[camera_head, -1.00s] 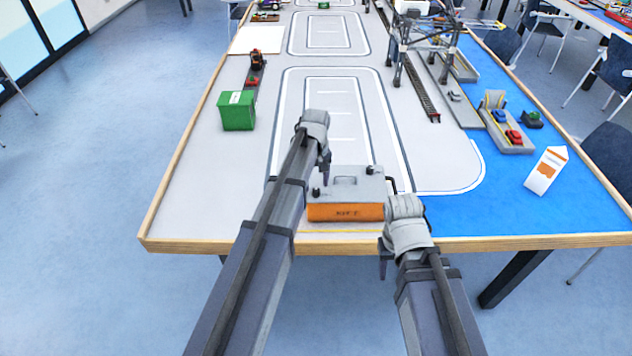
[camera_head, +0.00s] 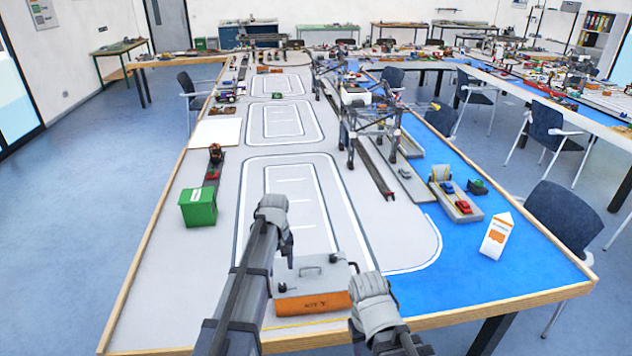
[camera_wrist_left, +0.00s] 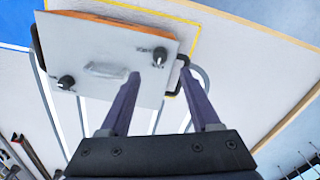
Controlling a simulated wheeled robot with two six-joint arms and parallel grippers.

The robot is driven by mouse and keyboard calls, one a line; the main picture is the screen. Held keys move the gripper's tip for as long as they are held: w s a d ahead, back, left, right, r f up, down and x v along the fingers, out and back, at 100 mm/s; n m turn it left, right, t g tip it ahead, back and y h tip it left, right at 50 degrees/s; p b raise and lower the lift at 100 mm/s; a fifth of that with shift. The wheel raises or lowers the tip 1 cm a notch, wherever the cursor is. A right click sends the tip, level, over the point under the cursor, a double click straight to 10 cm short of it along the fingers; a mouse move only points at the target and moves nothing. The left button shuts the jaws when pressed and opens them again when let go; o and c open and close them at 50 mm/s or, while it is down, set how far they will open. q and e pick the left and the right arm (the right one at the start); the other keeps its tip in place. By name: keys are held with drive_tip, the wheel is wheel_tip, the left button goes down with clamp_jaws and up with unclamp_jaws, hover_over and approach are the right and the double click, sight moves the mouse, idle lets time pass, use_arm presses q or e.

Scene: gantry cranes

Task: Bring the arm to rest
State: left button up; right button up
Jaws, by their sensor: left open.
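My left arm comes in from the lower left. My left gripper (camera_head: 289,262) hangs at the left edge of a grey box with an orange front (camera_head: 312,302). In the left wrist view its two fingers (camera_wrist_left: 160,68) are apart with nothing held between them, and the grey box top (camera_wrist_left: 105,60) with knobs and a handle lies beyond them. I cannot tell whether a fingertip touches the box. My right arm ends in a grey wrist (camera_head: 373,300) near the table's front edge, right of the box; its fingers are hidden.
A green bin (camera_head: 198,207) and a white sheet (camera_head: 215,133) are on the table's left side. A gantry crane (camera_head: 370,120) stands right of the marked lanes. An orange-and-white carton (camera_head: 496,236) stands on the blue area. The lanes (camera_head: 290,200) ahead are mostly clear.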

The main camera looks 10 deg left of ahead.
use_arm(q)
drive_tip(key=s+d+m, duration=0.5)
drive_tip(key=s+d, duration=0.2)
drive_tip(key=s, duration=0.4)
drive_tip(key=s+d+m+y, duration=0.1)
drive_tip(key=s+d+m, duration=0.4)
drive_tip(key=s, duration=0.7)
drive_tip(key=shift+s+d+m, duration=0.3)
drive_tip(key=shift+d+m, duration=0.1)
drive_tip(key=shift+d, duration=0.6)
drive_tip(key=shift+w, duration=0.1)
